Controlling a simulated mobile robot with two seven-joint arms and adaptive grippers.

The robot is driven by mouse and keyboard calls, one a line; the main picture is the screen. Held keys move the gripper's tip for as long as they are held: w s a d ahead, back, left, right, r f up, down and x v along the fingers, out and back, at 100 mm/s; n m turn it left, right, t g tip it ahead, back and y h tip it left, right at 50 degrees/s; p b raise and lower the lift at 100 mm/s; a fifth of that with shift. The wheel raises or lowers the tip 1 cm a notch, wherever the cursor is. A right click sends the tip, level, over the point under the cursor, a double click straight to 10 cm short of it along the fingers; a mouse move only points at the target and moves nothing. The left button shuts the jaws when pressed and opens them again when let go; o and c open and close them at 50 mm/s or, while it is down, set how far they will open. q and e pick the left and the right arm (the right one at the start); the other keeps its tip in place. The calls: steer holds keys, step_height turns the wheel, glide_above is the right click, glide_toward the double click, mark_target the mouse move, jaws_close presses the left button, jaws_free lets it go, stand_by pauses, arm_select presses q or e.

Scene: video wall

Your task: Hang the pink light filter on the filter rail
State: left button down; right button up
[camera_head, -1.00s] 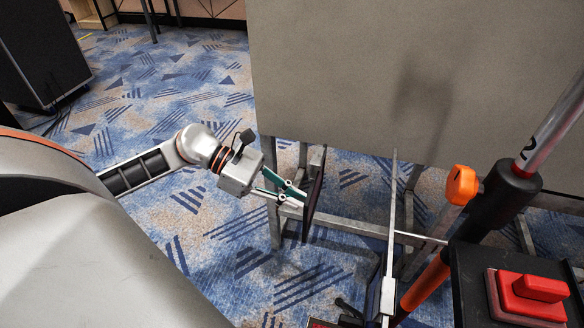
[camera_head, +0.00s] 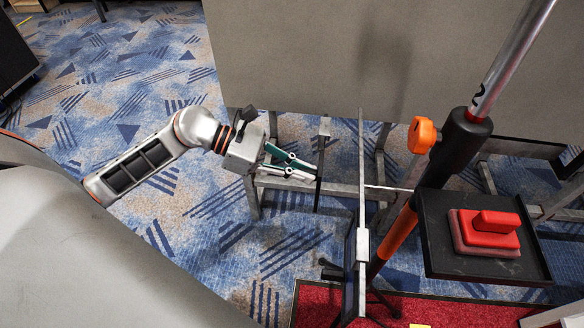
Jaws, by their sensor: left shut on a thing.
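My left gripper (camera_head: 314,171) reaches in from the left, its fingers closed on a thin dark panel (camera_head: 320,183) seen almost edge-on. This panel is likely the light filter; its pink colour does not show from this angle. It hangs upright at the fingertips, left of a grey upright post (camera_head: 361,200). A thin bar (camera_head: 388,188) runs right from the post toward an orange-and-black stand; I cannot tell for certain whether it is the filter rail. The panel appears apart from the post. My right gripper is not in view.
A large grey panel (camera_head: 290,55) on a metal frame stands behind. A black tray (camera_head: 480,262) with a red object (camera_head: 486,232) is at the right, near the stand's orange knob (camera_head: 423,135).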

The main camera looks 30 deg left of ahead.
arm_select(q)
steer(key=shift+w+d+r, duration=0.1)
steer(key=shift+w+d, duration=0.15)
steer(key=shift+d, duration=0.2)
steer(key=shift+w+d, duration=0.2)
steer(key=shift+d, duration=0.25)
steer(key=shift+r+x, duration=0.15)
steer(key=shift+x, duration=1.15)
steer(key=shift+r+x, duration=0.15)
steer(key=shift+x, duration=1.15)
steer(key=c, duration=2)
jaws_free()
steer(key=shift+d, duration=0.15)
steer(key=shift+c, duration=0.2)
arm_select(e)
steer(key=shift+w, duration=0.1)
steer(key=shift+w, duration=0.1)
